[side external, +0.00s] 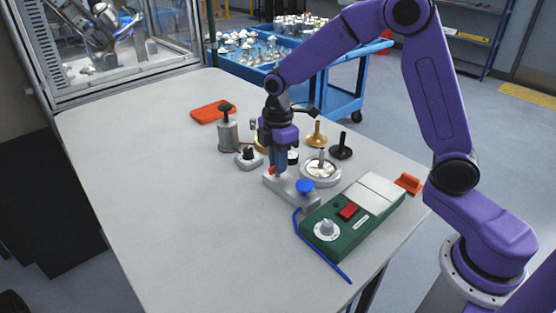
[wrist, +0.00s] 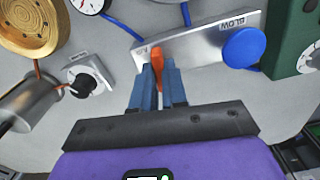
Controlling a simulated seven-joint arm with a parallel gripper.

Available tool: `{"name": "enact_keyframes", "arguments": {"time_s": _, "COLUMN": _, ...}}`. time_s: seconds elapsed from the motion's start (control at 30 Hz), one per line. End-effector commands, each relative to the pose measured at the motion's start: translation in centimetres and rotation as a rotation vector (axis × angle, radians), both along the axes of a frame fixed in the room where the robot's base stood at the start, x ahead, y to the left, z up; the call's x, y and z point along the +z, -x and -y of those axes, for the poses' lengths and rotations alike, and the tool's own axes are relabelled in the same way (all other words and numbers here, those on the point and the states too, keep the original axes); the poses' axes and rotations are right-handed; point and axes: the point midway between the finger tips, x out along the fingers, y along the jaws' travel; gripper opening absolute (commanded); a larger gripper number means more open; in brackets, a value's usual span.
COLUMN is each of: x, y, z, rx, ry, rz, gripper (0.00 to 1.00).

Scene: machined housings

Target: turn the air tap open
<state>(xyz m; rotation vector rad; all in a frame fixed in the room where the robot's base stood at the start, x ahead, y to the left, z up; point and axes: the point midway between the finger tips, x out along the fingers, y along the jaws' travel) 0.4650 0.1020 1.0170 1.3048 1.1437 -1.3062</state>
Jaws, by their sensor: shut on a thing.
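The air tap is an orange lever (wrist: 156,58) on a silver-grey block (wrist: 200,43), at the end marked with a small "AIR" label. My gripper (wrist: 160,85) has its blue fingers closed on either side of the lever. In the side view my gripper (side external: 279,165) points down onto the left end of the block (side external: 300,193), and a bit of the orange lever (side external: 271,171) shows at its fingertips. A blue round knob (wrist: 243,47) sits at the block's other end, beside the word "BLOW". Part of the lever is hidden between the fingers.
A green control box (side external: 352,217) with a red switch and a dial stands right of the block, a blue hose (side external: 322,250) beside it. A small switch (side external: 248,158), a metal cylinder (side external: 228,135) and a round dish (side external: 320,171) stand close behind. The table's left front is clear.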

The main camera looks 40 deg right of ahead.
Motion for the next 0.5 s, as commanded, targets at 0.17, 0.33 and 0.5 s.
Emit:
{"name": "enact_keyframes", "arguments": {"time_s": 0.17, "x": 0.09, "y": -0.07, "z": -0.13, "rx": 0.084, "ry": -0.004, "rz": 0.003, "gripper": 0.0}}
{"name": "enact_keyframes", "arguments": {"time_s": 0.33, "x": 0.1, "y": -0.07, "z": -0.14, "rx": 0.129, "ry": -0.004, "rz": 0.003, "gripper": 0.0}}
{"name": "enact_keyframes", "arguments": {"time_s": 0.5, "x": 0.11, "y": -0.06, "z": -0.15, "rx": 0.147, "ry": -0.004, "rz": 0.004, "gripper": 0.0}}
